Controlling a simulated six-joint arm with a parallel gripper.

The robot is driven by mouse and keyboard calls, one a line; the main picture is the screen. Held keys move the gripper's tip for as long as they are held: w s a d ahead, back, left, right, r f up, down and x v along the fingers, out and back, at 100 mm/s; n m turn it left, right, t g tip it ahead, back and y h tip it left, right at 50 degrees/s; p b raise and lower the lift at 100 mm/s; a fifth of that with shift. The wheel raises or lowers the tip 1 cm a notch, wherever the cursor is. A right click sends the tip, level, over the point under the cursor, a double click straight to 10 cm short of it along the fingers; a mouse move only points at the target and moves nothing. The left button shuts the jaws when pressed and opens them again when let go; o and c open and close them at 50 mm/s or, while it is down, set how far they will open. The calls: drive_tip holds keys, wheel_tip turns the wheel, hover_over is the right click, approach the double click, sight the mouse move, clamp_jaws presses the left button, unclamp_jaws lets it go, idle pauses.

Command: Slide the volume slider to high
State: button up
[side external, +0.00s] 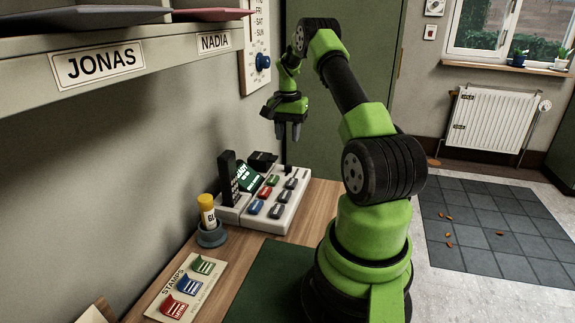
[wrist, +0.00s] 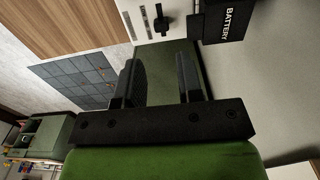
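My gripper (side external: 289,131) hangs above and behind the far end of a white console (side external: 281,214), fingers pointing down. In the wrist view its two fingers (wrist: 158,65) stand apart with nothing between them. The console carries coloured and grey keys, a green-lit screen (side external: 248,176) and a black handset (side external: 228,178). In the wrist view, part of a white panel with narrow slots (wrist: 140,20) shows at the top, with a small black cross-shaped knob (wrist: 164,19). This may be the volume slider, but I see no readable label. The side view does not show it clearly.
A black box marked BATTERY (wrist: 224,22) stands beside the panel. A wall day board with a blue knob (side external: 263,61) is close to my gripper. A yellow glue stick in a cup (side external: 208,212) and a stamp tray (side external: 187,284) are nearer the camera.

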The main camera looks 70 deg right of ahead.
sight(287, 167)
wheel_tip(287, 167, down, 10)
drive_tip(key=shift+r, duration=0.15)
idle(0.3)
